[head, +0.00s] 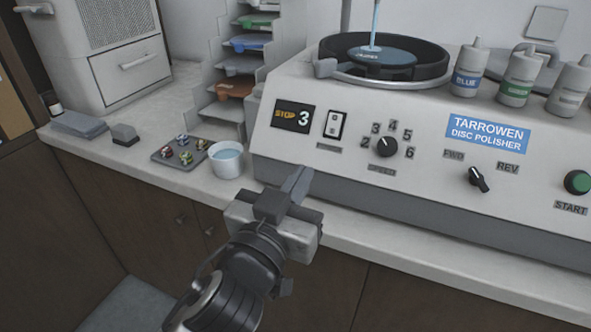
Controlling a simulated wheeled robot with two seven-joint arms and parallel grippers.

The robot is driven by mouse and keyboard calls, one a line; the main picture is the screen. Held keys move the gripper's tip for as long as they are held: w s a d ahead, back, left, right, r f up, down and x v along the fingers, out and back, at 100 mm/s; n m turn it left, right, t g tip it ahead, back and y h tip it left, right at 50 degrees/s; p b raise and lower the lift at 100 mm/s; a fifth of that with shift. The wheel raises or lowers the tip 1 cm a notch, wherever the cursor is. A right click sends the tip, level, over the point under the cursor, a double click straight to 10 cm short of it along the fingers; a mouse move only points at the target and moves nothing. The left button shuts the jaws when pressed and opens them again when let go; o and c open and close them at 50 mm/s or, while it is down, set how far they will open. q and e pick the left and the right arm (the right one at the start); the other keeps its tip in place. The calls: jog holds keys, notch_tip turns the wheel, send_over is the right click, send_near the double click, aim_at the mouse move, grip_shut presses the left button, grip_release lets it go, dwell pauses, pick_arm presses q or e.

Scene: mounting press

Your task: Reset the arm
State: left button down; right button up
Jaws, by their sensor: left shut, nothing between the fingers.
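My left gripper (296,186) is in the lower middle of the head view, in front of the disc polisher's lower front edge. Its fingers are shut with nothing between them. The arm comes up from the bottom of the view. The white disc polisher (400,180) carries a display reading STOP 3, a rocker switch (335,124), a speed knob (387,147), a FWD/REV knob (478,179) and a green start button (577,182). My right gripper is not in view.
A cup of bluish liquid (226,160) stands just left of my gripper. Beside it are a small tray (162,154) of colourful pieces, a grey block (124,134) and folded cloths (79,124). Bottles (469,68) stand on the polisher beside its bowl (440,62). A disc rack (221,112) stands behind.

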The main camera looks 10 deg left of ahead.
pick_arm(q)
jog(key=shift+s+a+f, duration=0.15)
jog(key=shift+s+f, duration=0.1)
jog(key=shift+s, duration=0.6)
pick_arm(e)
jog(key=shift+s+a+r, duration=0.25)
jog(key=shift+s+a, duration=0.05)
